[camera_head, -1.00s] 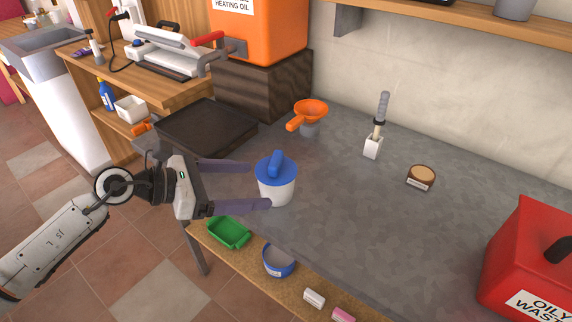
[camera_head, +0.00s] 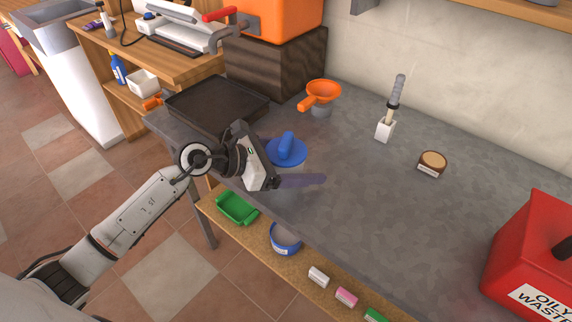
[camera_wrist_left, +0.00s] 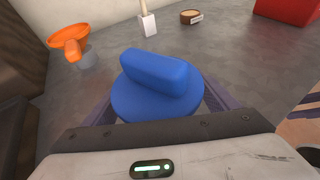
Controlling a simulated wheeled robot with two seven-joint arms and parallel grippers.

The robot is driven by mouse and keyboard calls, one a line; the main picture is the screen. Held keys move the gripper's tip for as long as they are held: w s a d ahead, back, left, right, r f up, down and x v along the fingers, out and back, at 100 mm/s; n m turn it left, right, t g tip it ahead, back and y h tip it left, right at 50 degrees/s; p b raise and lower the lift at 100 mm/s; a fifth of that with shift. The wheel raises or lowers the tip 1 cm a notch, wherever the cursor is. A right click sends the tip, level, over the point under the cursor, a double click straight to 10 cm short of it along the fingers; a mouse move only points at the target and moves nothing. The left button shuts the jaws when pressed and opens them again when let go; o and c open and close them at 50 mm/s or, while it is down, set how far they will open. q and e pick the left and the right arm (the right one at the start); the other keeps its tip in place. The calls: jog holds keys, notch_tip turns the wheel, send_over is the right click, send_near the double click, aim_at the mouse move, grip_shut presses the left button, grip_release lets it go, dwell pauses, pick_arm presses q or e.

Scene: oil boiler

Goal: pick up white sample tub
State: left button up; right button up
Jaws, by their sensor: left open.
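My left gripper (camera_head: 302,170) is open and sits around the tub from the left and front. In the left wrist view the blue lid (camera_wrist_left: 157,85) fills the middle, with a purple finger on each side of it. Whether the fingers touch the tub cannot be told. My right gripper is not in view.
An orange funnel (camera_head: 320,94), a handled tool in a white holder (camera_head: 386,129) and a small brown-topped jar (camera_head: 432,163) stand behind. A black tray (camera_head: 217,103) lies left, a red waste box (camera_head: 535,255) right. A lower shelf holds a green tray (camera_head: 237,208) and a blue-rimmed tub (camera_head: 285,239).

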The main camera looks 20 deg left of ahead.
pick_arm(q)
jog(key=c, duration=1.3)
